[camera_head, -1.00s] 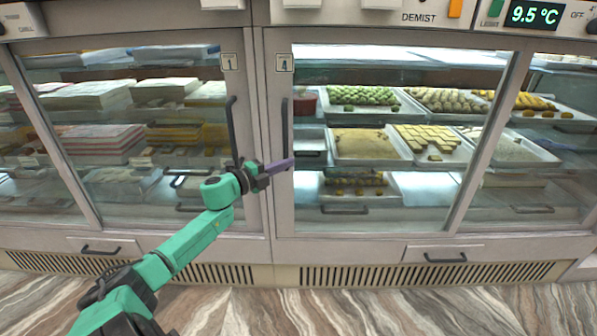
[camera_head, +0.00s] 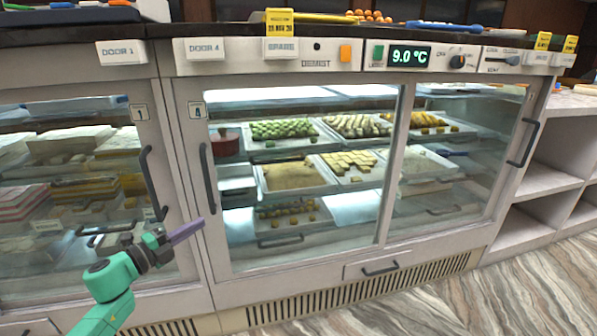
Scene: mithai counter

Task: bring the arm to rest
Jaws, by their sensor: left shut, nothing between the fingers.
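My left arm comes in from the lower left, and my left gripper (camera_head: 184,233) with its purple fingers is shut and empty. It hovers in front of the cabinet, pointing up and right, near the lower end of the handle (camera_head: 208,178) of the door marked 4. I cannot tell whether the fingertips touch the door; they look apart from the handle. The door marked 4 (camera_head: 198,232) looks shut, as does the door marked 1 (camera_head: 141,113). My right gripper is not in view.
Trays of sweets (camera_head: 290,176) stand behind the glass. The control panel with its 9.0 °C display (camera_head: 410,56) runs above the doors. A drawer (camera_head: 378,269) sits below. Open shelves (camera_head: 540,181) stand at the right, and the marble floor (camera_head: 440,306) in front is clear.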

